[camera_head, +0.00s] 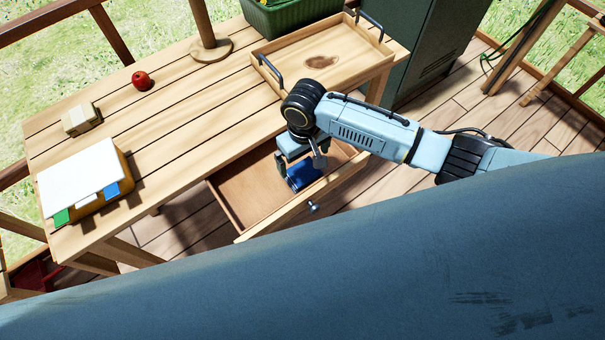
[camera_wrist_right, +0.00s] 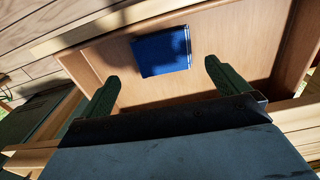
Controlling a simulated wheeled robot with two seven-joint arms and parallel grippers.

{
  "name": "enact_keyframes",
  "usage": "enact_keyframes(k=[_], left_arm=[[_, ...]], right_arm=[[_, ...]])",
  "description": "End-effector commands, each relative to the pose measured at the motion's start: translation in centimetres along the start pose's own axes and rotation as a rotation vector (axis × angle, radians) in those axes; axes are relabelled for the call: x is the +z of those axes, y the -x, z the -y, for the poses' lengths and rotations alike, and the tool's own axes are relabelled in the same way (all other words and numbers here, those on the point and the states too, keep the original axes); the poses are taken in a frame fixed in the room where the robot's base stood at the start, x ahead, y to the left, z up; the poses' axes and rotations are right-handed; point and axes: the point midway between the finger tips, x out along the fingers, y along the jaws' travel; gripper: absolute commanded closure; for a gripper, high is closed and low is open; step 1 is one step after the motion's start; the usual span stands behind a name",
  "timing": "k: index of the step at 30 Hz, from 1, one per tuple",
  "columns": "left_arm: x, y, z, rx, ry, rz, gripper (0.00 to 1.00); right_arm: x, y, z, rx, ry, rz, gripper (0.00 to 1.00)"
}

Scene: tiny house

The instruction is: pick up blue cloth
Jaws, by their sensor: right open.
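The blue cloth (camera_head: 304,174) lies inside an open wooden drawer (camera_head: 240,190) of the table. It shows as a flat, folded blue square in the right wrist view (camera_wrist_right: 161,52), lying on the drawer bottom. My right gripper (camera_head: 300,172) is at the drawer and partly covers the cloth in the head view. In the right wrist view, the right gripper's two green fingers (camera_wrist_right: 160,78) are spread wide with nothing between them. The cloth lies just beyond the fingertips, apart from them. My left gripper is not in view.
The wooden table (camera_head: 180,130) carries a red apple (camera_head: 141,80), a small beige block (camera_head: 80,119), a folder with papers (camera_head: 85,178) and a wooden tray (camera_head: 340,70). A green bin (camera_head: 290,18) stands behind the tray. A dark green cabinet (camera_head: 425,45) stands at the right.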

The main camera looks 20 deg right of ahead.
Motion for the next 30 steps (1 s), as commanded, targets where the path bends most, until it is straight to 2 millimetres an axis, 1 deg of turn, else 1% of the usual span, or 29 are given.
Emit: enact_keyframes(k=[4,8,12,16,21,30], left_arm=[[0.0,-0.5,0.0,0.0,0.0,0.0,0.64],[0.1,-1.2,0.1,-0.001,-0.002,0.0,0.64],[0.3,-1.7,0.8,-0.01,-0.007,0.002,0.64],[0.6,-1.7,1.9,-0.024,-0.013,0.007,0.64],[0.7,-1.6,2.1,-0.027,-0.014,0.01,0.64],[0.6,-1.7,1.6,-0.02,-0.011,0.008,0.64]], right_arm=[[0.1,-1.3,0.2,0.0,0.001,0.002,0.0],[0.2,-3.5,0.6,0.0,0.001,0.001,0.0],[0.2,-5.0,0.6,0.0,0.001,0.001,0.0],[0.2,-5.4,0.6,0.0,0.002,0.0,0.0],[0.2,-5.3,0.6,0.0,0.002,-0.001,0.0],[0.2,-5.3,0.6,0.0,0.002,0.0,0.39]])
